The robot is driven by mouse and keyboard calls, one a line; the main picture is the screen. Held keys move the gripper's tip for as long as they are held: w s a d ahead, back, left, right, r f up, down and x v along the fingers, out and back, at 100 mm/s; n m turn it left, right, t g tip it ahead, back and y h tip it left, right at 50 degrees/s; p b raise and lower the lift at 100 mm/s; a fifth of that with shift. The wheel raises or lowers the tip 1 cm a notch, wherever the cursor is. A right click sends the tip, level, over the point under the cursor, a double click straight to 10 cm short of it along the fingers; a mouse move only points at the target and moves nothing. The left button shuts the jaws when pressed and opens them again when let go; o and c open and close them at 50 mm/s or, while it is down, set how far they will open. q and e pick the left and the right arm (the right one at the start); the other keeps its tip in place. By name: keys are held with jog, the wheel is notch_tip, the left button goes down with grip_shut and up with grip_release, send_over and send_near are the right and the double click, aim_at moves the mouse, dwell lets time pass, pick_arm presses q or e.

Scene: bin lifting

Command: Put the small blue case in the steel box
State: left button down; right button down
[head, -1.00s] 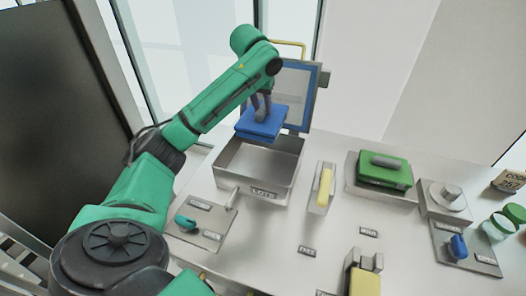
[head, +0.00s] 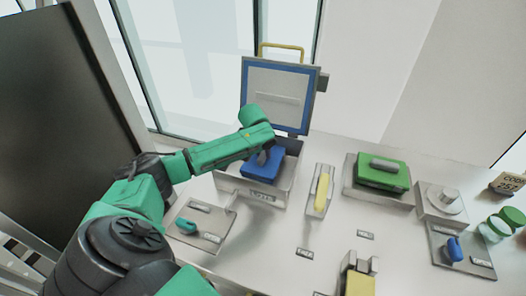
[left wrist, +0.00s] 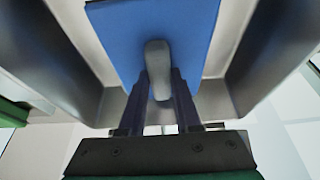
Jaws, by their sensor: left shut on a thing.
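The small blue case (head: 261,167) is inside the steel box (head: 231,184), between its walls. In the left wrist view the blue case (left wrist: 193,22) has a grey handle on top, with the box walls (left wrist: 62,50) on both sides. My left gripper (left wrist: 160,82) is shut on that handle. In the head view the left gripper is mostly hidden behind its own wrist. The box lid (head: 277,92), blue-edged with a yellow handle, stands open at the back. I cannot tell whether the case touches the box floor. My right gripper is not in view.
A block with a yellow handle (head: 322,190) stands right of the box, and a green case (head: 381,171) lies further right. A plate with a teal knob (head: 187,226) is at the front left.

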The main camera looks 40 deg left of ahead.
pick_arm(q)
jog(key=c, duration=0.6)
grip_release()
jog(key=shift+f, duration=0.1)
jog(key=b+v, duration=0.1)
jog(key=v, duration=1.1)
jog(key=shift+d, duration=0.1)
